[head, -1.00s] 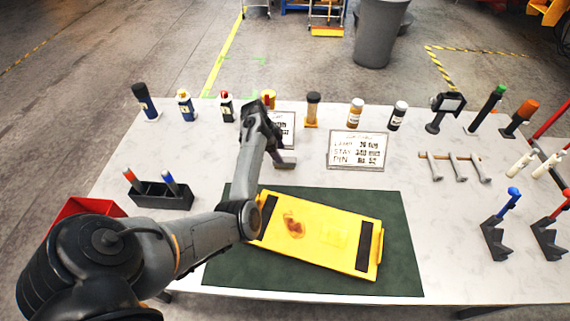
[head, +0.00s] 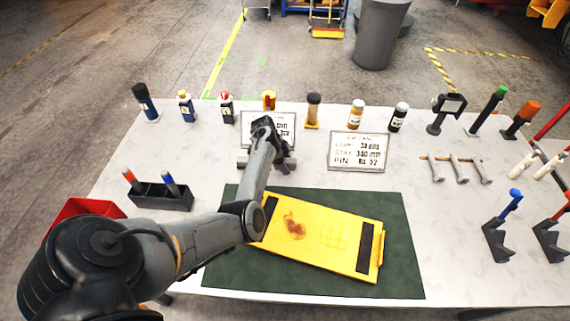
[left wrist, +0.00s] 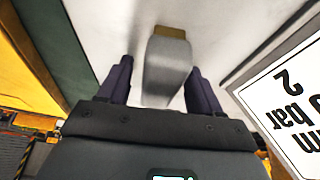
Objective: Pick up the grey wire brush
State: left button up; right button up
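The grey wire brush (head: 243,161) lies on the white table behind the green mat, partly hidden by my left gripper (head: 276,160). In the left wrist view the grey brush (left wrist: 168,70), with a tan strip at its far end, shows between the two dark fingers of my left gripper (left wrist: 160,88). The fingers are apart, with a visible gap on the left side of the brush. On the right the finger looks close to it; contact cannot be told. My right gripper is not in view.
A yellow panel (head: 330,238) lies on the green mat (head: 405,270) in front. White sign plates (head: 357,151) stand behind and right of the brush. A dark holder (head: 162,197) with two pens is at left. Bottles and tools line the back edge.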

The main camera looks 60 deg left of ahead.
aim_at(288, 160)
pick_arm(q)
jog(key=c, duration=0.9)
jog(key=shift+c, duration=0.2)
jog(key=shift+r, duration=0.1)
jog(key=shift+r, duration=0.6)
notch_tip(288, 160, up, 2)
jog(key=shift+r, duration=0.25)
jog(key=w+d+r+p, duration=0.1)
jog(key=w+d+r, duration=0.3)
jog(key=d+r, duration=0.3)
jog(key=d, duration=0.4)
